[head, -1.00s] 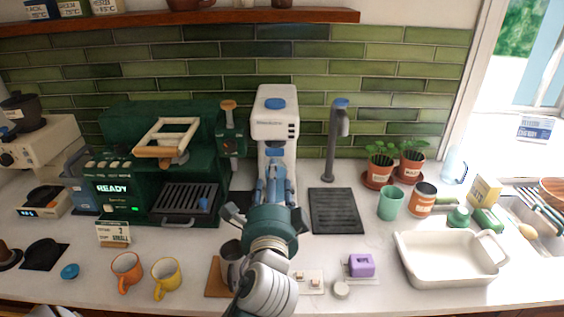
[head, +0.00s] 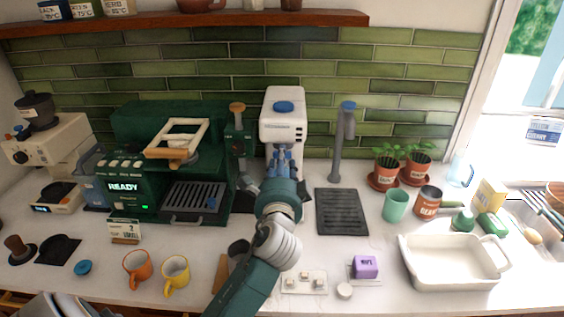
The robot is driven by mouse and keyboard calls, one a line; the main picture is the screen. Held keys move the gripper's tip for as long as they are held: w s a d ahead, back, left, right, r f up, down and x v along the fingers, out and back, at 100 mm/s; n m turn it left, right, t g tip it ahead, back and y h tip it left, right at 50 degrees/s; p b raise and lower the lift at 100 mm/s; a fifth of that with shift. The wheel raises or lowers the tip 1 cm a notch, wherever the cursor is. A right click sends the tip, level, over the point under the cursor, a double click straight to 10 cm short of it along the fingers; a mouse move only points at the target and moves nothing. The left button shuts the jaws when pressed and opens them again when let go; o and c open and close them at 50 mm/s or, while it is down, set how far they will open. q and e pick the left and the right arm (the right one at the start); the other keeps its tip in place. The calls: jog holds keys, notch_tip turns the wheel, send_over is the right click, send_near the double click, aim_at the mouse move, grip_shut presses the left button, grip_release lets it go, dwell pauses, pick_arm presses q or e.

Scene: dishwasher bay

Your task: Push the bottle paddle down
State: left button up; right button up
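A white dispenser (head: 283,125) with a round blue piece on its top stands against the tiled wall. I cannot make out the bottle paddle clearly; the lower front of the dispenser is hidden behind my arm. My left gripper (head: 284,158) has blue fingers and points away from me at the dispenser's front. The fingers look close together, but I cannot tell whether they are open or shut, or whether they touch anything. My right gripper is not in view.
A green coffee machine (head: 131,165) stands to the left. A grey tap post (head: 339,150) and a dark drip mat (head: 342,212) are right of the dispenser. Orange (head: 138,269) and yellow (head: 175,276) mugs stand at the front. A white basin (head: 450,275) is at the right.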

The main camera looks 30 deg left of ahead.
pick_arm(q)
grip_shut()
notch_tip(320, 180, down, 5)
jog(key=b, duration=0.3)
jog(key=shift+r, duration=0.2)
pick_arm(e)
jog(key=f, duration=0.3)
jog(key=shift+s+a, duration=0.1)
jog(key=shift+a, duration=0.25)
pick_arm(q)
jog(key=o, duration=0.5)
grip_release()
jog(key=shift+f, duration=0.1)
jog(key=v, duration=1.2)
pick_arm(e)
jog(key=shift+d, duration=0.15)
